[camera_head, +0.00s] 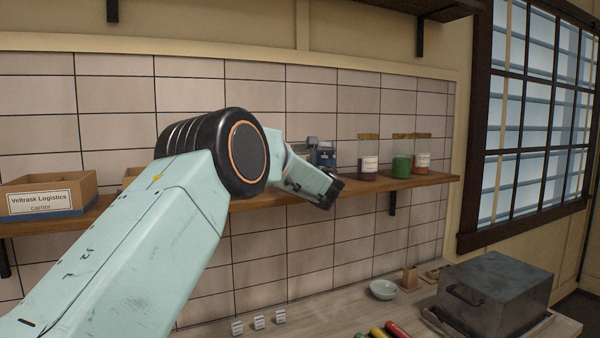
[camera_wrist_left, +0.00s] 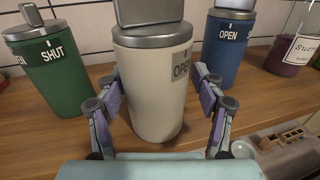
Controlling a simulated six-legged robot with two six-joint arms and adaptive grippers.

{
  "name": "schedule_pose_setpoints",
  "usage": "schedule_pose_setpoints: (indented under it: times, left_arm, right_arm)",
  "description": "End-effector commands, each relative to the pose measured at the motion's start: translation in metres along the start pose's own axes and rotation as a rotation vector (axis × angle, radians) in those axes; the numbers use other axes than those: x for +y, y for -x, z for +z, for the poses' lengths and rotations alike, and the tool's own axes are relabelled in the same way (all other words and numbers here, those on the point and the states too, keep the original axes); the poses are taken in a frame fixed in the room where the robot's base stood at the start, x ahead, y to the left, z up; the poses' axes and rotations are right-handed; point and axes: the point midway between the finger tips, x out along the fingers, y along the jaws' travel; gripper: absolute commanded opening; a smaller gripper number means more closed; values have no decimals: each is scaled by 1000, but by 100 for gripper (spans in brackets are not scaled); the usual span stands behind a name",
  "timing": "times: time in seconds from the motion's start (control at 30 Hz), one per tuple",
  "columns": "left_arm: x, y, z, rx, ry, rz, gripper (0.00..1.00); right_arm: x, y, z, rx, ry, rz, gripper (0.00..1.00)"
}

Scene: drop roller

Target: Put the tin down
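A cream tin (camera_wrist_left: 150,85) with a grey lid and an "OPEN" label stands upright between the fingers of my left gripper (camera_wrist_left: 158,95) in the left wrist view. Its base appears to be at the wooden shelf top (camera_wrist_left: 60,150); whether it bears on the wood is unclear. One finger is close against each side, but contact is hard to judge. A green tin (camera_wrist_left: 58,85) marked "SHUT" is on the left and a blue tin (camera_wrist_left: 226,50) marked "OPEN" on the right. In the head view my left wrist covers the cream tin. My right gripper is out of view.
Right of the tins stand corked jars with purple (camera_head: 368,166), green (camera_head: 402,166) and orange (camera_head: 423,161) contents. A cardboard carrier (camera_head: 48,196) sits on the shelf's left. Below are a small bowl (camera_head: 383,290) and a dark metal box (camera_head: 497,295) on the counter.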

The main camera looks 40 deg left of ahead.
Motion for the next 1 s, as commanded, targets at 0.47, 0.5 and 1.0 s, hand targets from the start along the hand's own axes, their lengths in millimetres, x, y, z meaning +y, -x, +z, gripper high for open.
schedule_pose_setpoints:
  times: [0.47,0.5,1.0]
  left_arm:
    - [0,0,4,-1,0,0,79]
    - [0,0,6,0,0,0,79]
    - [-1,73,3,-2,0,-3,79]
  right_arm:
    - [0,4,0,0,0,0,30]
    - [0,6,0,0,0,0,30]
    - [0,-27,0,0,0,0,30]
